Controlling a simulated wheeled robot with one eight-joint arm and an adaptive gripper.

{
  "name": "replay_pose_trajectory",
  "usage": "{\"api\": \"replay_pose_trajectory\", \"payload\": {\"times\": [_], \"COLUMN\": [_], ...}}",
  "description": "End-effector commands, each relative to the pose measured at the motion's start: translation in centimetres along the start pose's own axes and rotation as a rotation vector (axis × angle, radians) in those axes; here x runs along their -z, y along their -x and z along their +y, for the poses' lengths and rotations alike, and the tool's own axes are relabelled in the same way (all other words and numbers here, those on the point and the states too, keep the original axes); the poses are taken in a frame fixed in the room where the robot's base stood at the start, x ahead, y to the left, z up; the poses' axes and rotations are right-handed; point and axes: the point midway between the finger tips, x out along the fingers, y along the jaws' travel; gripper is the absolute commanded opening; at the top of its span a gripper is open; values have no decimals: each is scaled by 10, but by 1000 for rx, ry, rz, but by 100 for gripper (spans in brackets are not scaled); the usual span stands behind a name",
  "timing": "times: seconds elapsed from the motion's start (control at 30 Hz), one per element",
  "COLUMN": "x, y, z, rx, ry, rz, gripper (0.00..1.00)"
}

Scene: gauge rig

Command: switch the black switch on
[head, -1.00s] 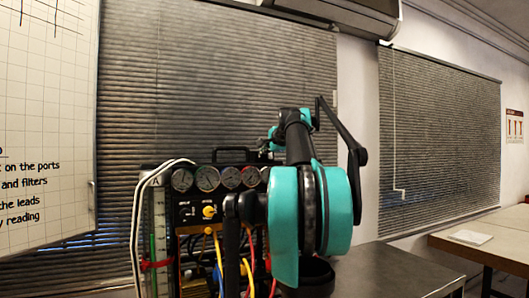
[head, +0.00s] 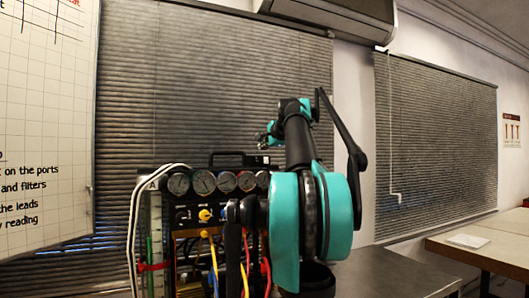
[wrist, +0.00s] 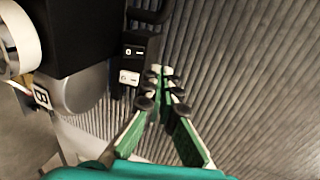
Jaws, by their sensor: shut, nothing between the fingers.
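In the wrist view, the black switch (wrist: 134,51) is a rocker with pale marks, set on the dark side face of the rig. A white switch (wrist: 129,77) sits just below it. My gripper (wrist: 160,74) has its green fingers close together, shut and empty, with the tips just right of the two switches. I cannot tell how far the tips are from the panel. In the head view, my gripper (head: 268,138) is small, above the right end of the gauge rig (head: 190,215); the switch cannot be made out there.
The rig carries several round gauges (head: 204,182), a yellow knob (head: 205,215) and coloured leads below. White tubing (head: 135,215) loops down its left side. A dark tabletop (head: 390,270) lies to the right.

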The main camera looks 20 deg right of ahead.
Motion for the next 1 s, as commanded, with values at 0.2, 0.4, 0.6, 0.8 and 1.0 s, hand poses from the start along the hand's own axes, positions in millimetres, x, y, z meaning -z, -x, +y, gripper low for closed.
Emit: {"api": "replay_pose_trajectory", "payload": {"times": [0.2,0.4,0.6,0.8,1.0], "x": [0,0,0,-1,-1], "y": [47,79,94,96,96], "z": [-16,-27,-32,-32,-32], "rx": [0,0,0,0,0], "ry": [-1,0,0,0,0], "rz": [2,2,0,0,0], "gripper": [0,0,0,0,0]}}
